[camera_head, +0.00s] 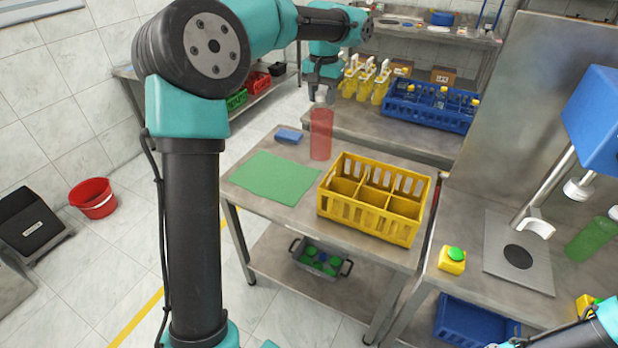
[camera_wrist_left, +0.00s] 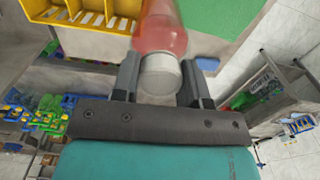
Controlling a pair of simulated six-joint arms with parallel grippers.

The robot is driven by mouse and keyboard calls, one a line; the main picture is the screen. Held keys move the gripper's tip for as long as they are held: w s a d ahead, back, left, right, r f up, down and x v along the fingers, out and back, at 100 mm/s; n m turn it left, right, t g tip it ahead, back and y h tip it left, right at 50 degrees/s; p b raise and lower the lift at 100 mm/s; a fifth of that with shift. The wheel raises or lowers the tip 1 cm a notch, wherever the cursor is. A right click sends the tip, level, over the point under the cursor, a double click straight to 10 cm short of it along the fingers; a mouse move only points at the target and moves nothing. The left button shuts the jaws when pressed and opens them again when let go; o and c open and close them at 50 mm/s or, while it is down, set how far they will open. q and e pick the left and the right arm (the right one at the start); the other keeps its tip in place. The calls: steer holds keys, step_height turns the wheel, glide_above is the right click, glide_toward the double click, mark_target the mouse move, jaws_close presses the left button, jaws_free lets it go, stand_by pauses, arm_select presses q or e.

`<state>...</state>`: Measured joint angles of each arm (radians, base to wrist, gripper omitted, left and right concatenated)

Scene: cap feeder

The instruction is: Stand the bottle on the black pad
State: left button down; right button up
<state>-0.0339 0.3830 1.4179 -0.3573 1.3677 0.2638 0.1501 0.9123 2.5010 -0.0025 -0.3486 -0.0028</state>
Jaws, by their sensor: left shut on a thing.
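A translucent red bottle (camera_head: 321,138) with a pale cap hangs upright below my left gripper (camera_head: 322,84), above the back part of the middle table. I cannot tell whether its base touches the table. In the left wrist view the bottle (camera_wrist_left: 163,32) points away from me, its white cap (camera_wrist_left: 160,75) between the fingers of my left gripper (camera_wrist_left: 160,84), which is shut on it. The round black pad (camera_head: 518,256) lies bare on a grey plate under the capping machine at right. Part of my right arm shows at the lower right; its gripper is out of view.
A yellow divided crate (camera_head: 372,226) stands between the bottle and the pad. A green mat (camera_head: 270,177) and blue block (camera_head: 289,136) lie on the table. The machine's blue head (camera_head: 596,110) and curved holder (camera_head: 537,229) overhang the plate. A green bottle (camera_head: 590,240) and green button (camera_head: 456,254) flank it.

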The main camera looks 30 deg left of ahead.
mark_target(317, 150)
arm_select(q)
steer(key=shift+s+a, duration=0.3)
steer(key=shift+a, duration=0.15)
steer(key=shift+f, duration=0.1)
step_height(317, 150, down, 14)
steer(key=shift+r, duration=0.1)
stand_by(0.5)
steer(key=shift+f, duration=2.15)
steer(key=c, duration=0.6)
jaws_free()
steer(key=shift+c, duration=0.2)
